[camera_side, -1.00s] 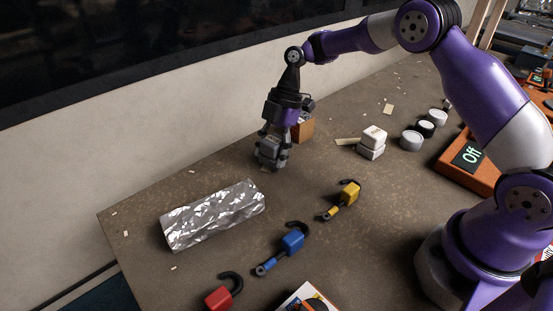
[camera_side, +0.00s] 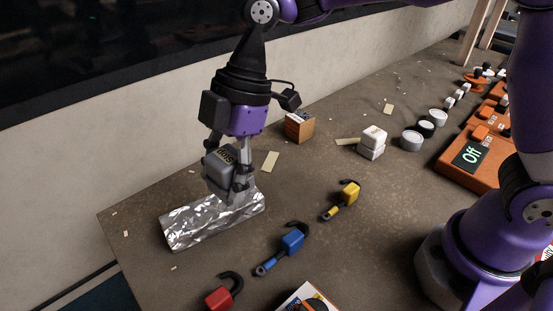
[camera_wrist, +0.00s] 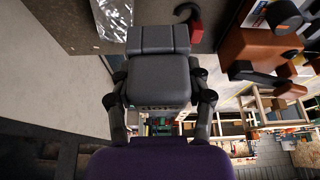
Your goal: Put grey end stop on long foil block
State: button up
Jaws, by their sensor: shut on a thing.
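My gripper (camera_side: 229,185) is shut on the grey end stop (camera_side: 221,169), a dark grey block with yellowish lettering on its side. In the wrist view the grey end stop (camera_wrist: 158,75) fills the space between the two fingers. In the side view it is held tilted, in front of or over the far part of the long foil block (camera_side: 190,226), a crinkled silver bar lying on the table. I cannot tell whether the two touch. A part of the foil block (camera_wrist: 112,18) shows at the top of the wrist view.
A yellow padlock (camera_side: 349,192), a blue padlock (camera_side: 292,240) and a red padlock (camera_side: 220,298) lie right of and in front of the foil block. A wooden box (camera_side: 299,127), white blocks (camera_side: 372,141) and round tins stand further back. The wall runs behind the table.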

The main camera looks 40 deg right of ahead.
jog(key=s+a+r, duration=0.2)
jog(key=s+a, duration=0.2)
jog(key=a, duration=0.2)
send_over(201, 213)
jog(key=d, duration=0.1)
jog(key=shift+m, duration=0.4)
jog(key=f, duration=0.7)
jog(key=shift+s+d, duration=0.15)
jog(key=shift+d, duration=0.05)
jog(key=shift+f, duration=2)
jog(key=shift+f, duration=0.1)
jog(key=o, duration=1.2)
